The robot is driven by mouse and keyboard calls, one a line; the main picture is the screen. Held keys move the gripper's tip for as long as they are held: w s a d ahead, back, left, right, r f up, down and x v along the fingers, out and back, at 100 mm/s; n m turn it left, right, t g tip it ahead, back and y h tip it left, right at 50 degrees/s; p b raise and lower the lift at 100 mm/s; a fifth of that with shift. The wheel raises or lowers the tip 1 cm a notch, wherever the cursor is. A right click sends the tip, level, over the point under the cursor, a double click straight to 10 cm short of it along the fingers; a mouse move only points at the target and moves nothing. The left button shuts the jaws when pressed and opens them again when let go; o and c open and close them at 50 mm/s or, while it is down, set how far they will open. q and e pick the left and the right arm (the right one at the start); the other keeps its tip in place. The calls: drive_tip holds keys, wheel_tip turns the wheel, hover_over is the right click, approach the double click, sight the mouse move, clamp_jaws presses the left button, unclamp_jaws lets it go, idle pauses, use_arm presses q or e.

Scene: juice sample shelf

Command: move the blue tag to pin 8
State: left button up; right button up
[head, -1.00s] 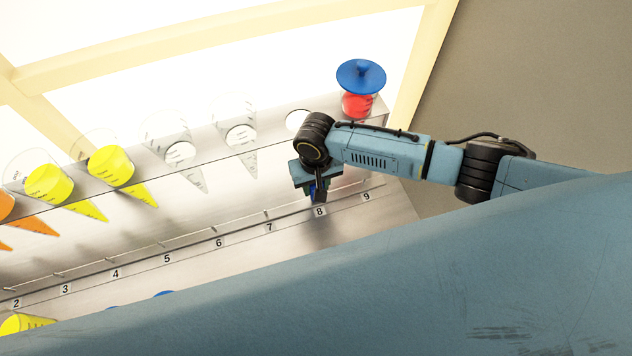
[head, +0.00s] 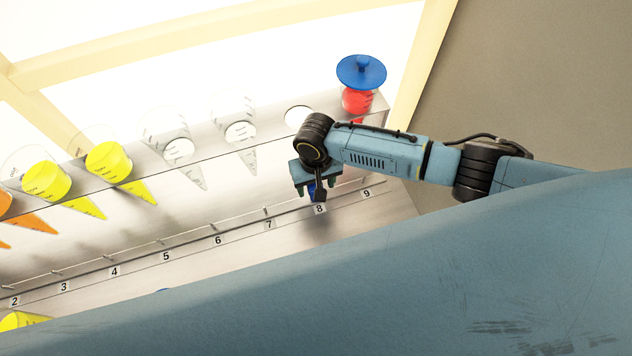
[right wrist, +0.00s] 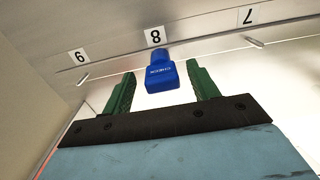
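The blue tag (right wrist: 161,73) is at pin 8, right by the label 8 (right wrist: 155,37), in the right wrist view. It covers the pin, so I cannot see how it sits on it. My right gripper (right wrist: 161,82) is open, with a green finger on each side of the tag and a gap to both. In the head view, the right gripper (head: 318,190) is at the rail above label 8 (head: 320,209), with a bit of the blue tag (head: 313,188) showing between its fingers. My left gripper is not in view.
The rail carries bare pins beside labels 7 (head: 269,224) and 9 (head: 367,194). Above it, a shelf holds yellow-filled cones (head: 108,163), empty clear cones (head: 240,132) and a red-filled container with a blue lid (head: 361,72). A wall stands close on the right.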

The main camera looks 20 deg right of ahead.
wheel_tip(320, 180, up, 13)
drive_tip(key=p, duration=0.2)
drive_tip(key=shift+r, duration=0.2)
idle(0.4)
